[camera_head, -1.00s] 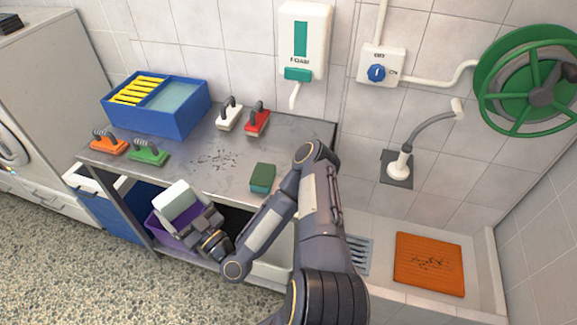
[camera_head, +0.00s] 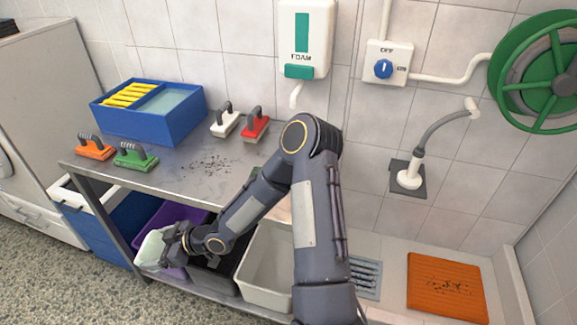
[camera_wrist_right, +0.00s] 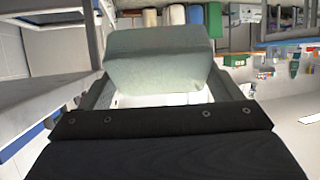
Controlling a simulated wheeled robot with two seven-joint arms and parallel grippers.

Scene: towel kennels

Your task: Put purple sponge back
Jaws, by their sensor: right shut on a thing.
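My right gripper (camera_head: 173,240) is low at the front of the metal table (camera_head: 215,180), by the purple bin (camera_head: 186,214) on the shelf beneath. It is shut on a pale grey-green block (camera_head: 153,247), sponge-like in shape. In the right wrist view the same block (camera_wrist_right: 160,58) sits between the fingers, with a white part beneath it. The block hangs at the front left of the purple bin; I cannot tell whether it overlaps the bin's inside. I see no purple sponge. My left gripper is out of view.
Beside the purple bin stand a black bin (camera_head: 212,274) and a light grey bin (camera_head: 264,262). On the table are a blue basin (camera_head: 150,123), orange (camera_head: 94,150), green (camera_head: 135,158), white (camera_head: 225,122) and red (camera_head: 255,126) brushes, and dark specks.

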